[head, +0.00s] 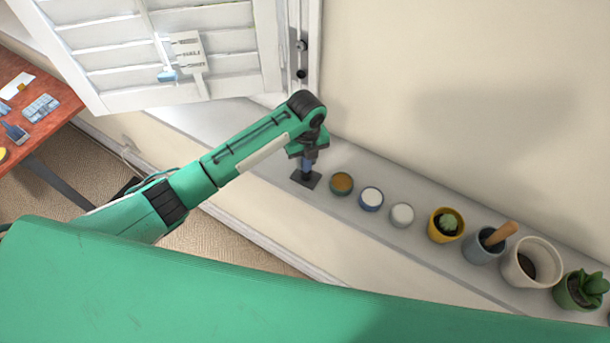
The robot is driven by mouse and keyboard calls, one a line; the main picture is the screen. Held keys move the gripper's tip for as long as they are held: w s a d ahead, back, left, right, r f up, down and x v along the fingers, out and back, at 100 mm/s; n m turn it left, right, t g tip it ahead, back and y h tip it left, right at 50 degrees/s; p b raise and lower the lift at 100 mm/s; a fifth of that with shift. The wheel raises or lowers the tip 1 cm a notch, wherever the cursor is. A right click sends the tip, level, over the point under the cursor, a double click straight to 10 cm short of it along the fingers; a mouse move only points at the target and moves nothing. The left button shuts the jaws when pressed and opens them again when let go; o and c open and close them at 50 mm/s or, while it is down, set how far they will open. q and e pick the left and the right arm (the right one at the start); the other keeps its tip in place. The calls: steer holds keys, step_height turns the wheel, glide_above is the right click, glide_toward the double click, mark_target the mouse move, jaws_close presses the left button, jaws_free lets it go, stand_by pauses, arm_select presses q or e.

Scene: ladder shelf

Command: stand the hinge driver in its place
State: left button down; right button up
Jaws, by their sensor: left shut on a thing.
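My left gripper (309,153) is over the grey sill, pointing down and shut on the hinge driver (308,165), a small tool with a blue part showing below the jaws. The driver looks upright, its lower end at a dark square base (306,180) on the sill. I cannot tell whether it sits in that base or just above it. The jaws hide the driver's upper part. My right gripper is not in view.
Right of the base, the sill (375,240) holds several small pots (341,184), a yellow cactus pot (446,225) and larger planters (533,262). A white louvred shutter (180,50) hangs behind my arm. A reddish table (35,100) with small items stands at left.

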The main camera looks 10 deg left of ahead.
arm_select(q)
steer(key=shift+f, duration=0.15)
jaws_free()
stand_by(1.1)
